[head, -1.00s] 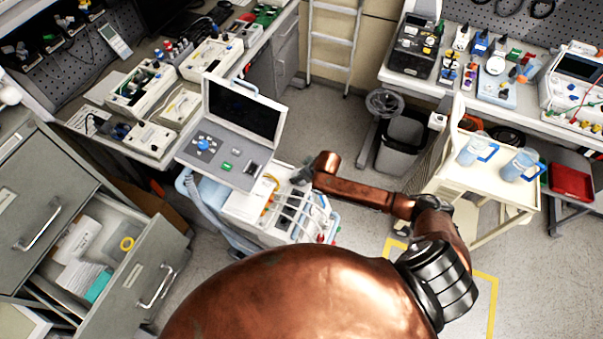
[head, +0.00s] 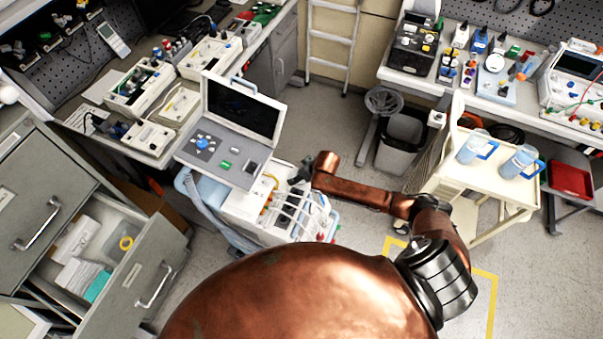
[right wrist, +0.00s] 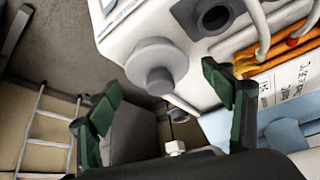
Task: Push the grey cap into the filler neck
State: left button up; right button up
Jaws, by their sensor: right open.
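The grey cap (right wrist: 160,80) is a round grey knob in the right wrist view. I see no finger touching the cap. In the head view this gripper (head: 299,174) is small and dark at the machine's far side, and the cap cannot be made out there. My left gripper is not in view.
The white machine (head: 240,207) has a raised screen panel (head: 242,108) and several pale hoses. A dark round opening (right wrist: 216,15) lies near the cap. A cream cart (head: 475,178) with two blue-handled jugs stands to the right, an open drawer (head: 125,262) at left.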

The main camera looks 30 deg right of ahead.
jog(key=v, duration=1.2)
jog(key=shift+w, duration=0.1)
